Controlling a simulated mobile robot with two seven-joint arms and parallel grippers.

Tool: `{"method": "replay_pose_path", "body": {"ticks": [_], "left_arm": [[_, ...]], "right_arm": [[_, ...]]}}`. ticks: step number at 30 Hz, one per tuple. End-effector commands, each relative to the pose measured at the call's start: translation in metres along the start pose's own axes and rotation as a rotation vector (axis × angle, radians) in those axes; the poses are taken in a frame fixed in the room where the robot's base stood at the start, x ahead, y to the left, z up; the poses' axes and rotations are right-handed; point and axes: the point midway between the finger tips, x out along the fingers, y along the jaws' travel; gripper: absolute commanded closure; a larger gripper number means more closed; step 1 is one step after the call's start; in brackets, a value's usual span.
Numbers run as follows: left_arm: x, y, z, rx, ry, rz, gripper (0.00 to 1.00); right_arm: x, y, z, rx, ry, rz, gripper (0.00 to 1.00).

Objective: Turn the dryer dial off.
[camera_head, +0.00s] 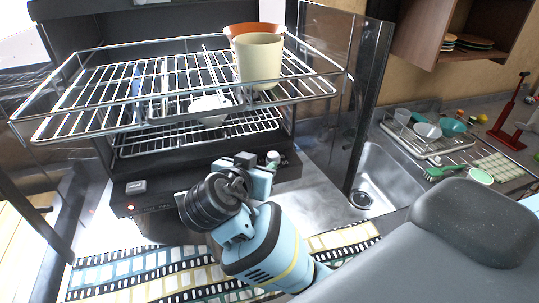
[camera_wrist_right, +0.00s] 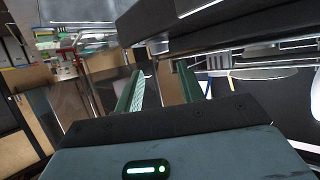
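The dryer is a dark unit with wire racks (camera_head: 85,115) and a black front base panel (camera_head: 160,197). The panel carries a pale label (camera_head: 136,187) and a small red light (camera_head: 131,208). My right arm hides part of the panel. In the right wrist view, the right gripper's two green fingers (camera_wrist_right: 162,88) stand apart with nothing between them. My left gripper is not in view.
A cream pot (camera_head: 259,60), an orange bowl (camera_head: 240,29) and a white bowl (camera_head: 210,109) sit on the racks. To the right are a metal sink (camera_head: 378,180) and a dish rack (camera_head: 430,146).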

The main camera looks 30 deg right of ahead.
Motion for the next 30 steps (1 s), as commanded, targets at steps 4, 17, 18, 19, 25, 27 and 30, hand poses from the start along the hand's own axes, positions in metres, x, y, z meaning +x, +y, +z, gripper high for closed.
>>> {"method": "replay_pose_path", "body": {"ticks": [4,17,18,19,25,27,30], "left_arm": [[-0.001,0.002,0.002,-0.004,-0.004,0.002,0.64],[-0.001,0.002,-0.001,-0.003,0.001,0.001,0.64],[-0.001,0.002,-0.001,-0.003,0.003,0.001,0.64],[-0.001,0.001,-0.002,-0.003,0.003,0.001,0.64],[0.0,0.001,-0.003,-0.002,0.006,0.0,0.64],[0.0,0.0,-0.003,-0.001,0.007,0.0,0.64],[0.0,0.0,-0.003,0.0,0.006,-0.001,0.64]], "right_arm": [[0.008,0.0,0.0,-0.003,0.001,0.001,0.61],[0.066,0.0,-0.001,-0.003,0.001,0.001,0.61],[0.07,0.0,-0.001,-0.002,0.002,0.001,0.61],[0.072,0.0,-0.001,-0.002,0.002,0.001,0.61],[0.079,0.0,0.0,-0.002,-0.001,-0.001,0.61],[0.079,0.0,0.0,-0.002,-0.001,-0.001,0.61],[0.079,0.0,0.0,-0.002,-0.001,-0.001,0.61]]}}
